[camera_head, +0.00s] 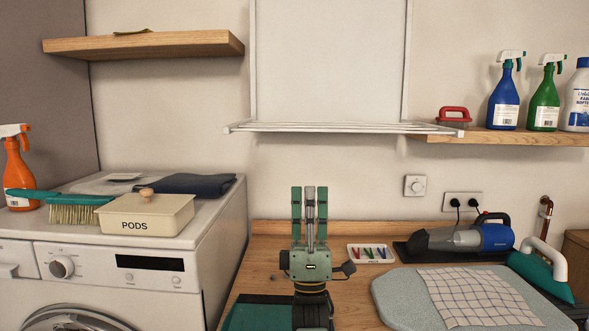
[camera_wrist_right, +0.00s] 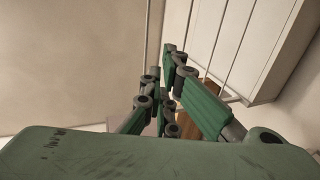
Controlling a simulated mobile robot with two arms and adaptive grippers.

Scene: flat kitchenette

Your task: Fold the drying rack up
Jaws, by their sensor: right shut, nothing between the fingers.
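The drying rack (camera_head: 345,127) is white and hangs on the wall. Its barred part stands out level from the foot of the upright wall frame (camera_head: 253,60). My right gripper (camera_head: 309,190) is below the rack, over the wooden counter, with its fingers pointing up. It is shut and empty, and in the head view it appears clear of the rack. In the right wrist view, thin pale rods of the rack (camera_wrist_right: 220,50) show beyond my fingers (camera_wrist_right: 172,85). My left gripper is not in view.
A wooden shelf (camera_head: 145,45) is at upper left. Another shelf (camera_head: 500,137) with spray bottles and a red-handled brush is close to the rack's right end. A washing machine (camera_head: 220,215) stands left. An ironing board (camera_head: 395,305) and a hand vacuum (camera_head: 460,240) are at right.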

